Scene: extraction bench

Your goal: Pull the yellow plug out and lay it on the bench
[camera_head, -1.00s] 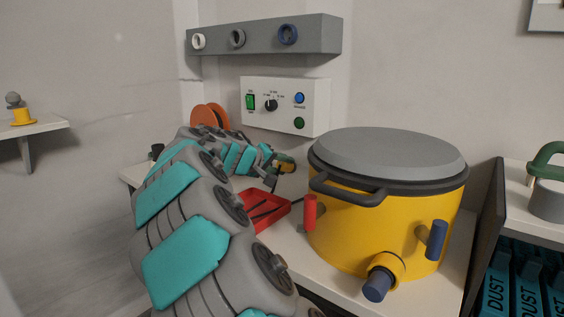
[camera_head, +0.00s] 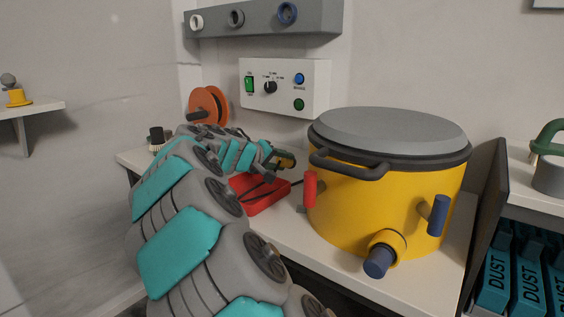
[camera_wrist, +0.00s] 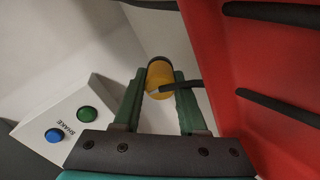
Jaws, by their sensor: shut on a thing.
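The yellow plug (camera_wrist: 160,77) sits between the two green fingers of my gripper (camera_wrist: 158,95) in the wrist view. The fingers are shut on it. A dark cable (camera_wrist: 195,86) runs from the plug to the right. Pale surface lies beyond the plug, and I cannot tell whether the plug touches it. In the head view my gripper (camera_head: 284,161) is small, with a bit of yellow at its tip, below the white control box and behind the red tray. The bench (camera_head: 285,238) is pale.
The red tray (camera_head: 243,186) is close by my gripper; it fills the right of the wrist view. A yellow pot (camera_head: 345,215) with grey lid and handle stands to the right. The white control box (camera_head: 310,80) is on the wall. An orange reel (camera_head: 207,100) stands behind my arm.

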